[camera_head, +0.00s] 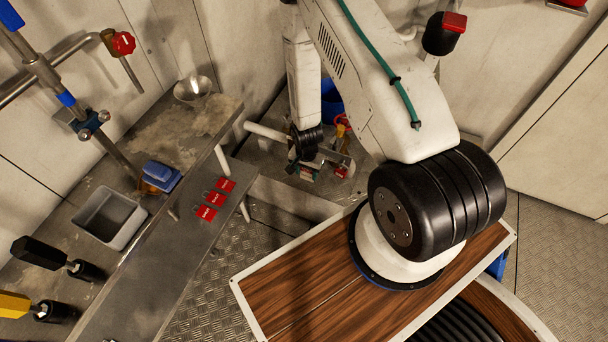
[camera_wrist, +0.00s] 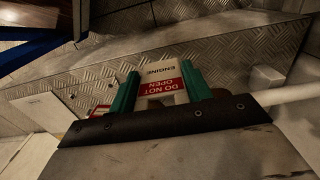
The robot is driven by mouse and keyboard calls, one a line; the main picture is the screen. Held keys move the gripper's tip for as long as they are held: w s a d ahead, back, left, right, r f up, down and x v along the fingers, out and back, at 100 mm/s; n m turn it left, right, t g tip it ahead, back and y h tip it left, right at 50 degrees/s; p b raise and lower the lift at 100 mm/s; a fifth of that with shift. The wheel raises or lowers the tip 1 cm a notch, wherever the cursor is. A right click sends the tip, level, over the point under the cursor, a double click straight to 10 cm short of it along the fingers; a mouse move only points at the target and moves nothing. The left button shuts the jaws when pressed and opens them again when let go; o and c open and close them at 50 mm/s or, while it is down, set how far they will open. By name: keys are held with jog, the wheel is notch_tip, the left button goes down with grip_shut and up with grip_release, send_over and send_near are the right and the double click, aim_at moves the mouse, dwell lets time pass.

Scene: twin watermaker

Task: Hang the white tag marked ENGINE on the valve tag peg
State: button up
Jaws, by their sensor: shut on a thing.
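My gripper (camera_wrist: 160,72) is shut on the white ENGINE tag (camera_wrist: 158,70), held between its two teal fingers in the wrist view. The tag has a red band reading DO NOT OPEN, and its lettering appears upside down there. In the head view my gripper (camera_head: 307,172) is low behind the wooden top, near a pale pipe with red fittings. The tag is too small to read in that view. I cannot make out the valve tag peg for certain in either view.
Several red tags (camera_head: 215,198) lie on the grey metal shelf (camera_head: 165,255) at left. A grey bin (camera_head: 108,218), a blue sponge-like block (camera_head: 160,174) and a metal bowl (camera_head: 192,90) are on the counter. A pale pipe (camera_head: 265,132) extends left of my gripper. Tread-plate floor (camera_head: 235,270) is clear.

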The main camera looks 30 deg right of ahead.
jog(key=w+d+f, duration=0.1)
jog(key=w+d, duration=0.2)
jog(key=d, duration=0.2)
jog(key=shift+w+d+f, duration=0.15)
jog(key=shift+w, duration=0.05)
dwell(0.5)
jog(key=shift+d, duration=0.1)
dwell(0.5)
jog(key=o, duration=1)
notch_tip(320, 180, up, 7)
jog(key=shift+f, duration=0.15)
jog(key=shift+a+r, duration=0.25)
jog(key=shift+r, duration=0.4)
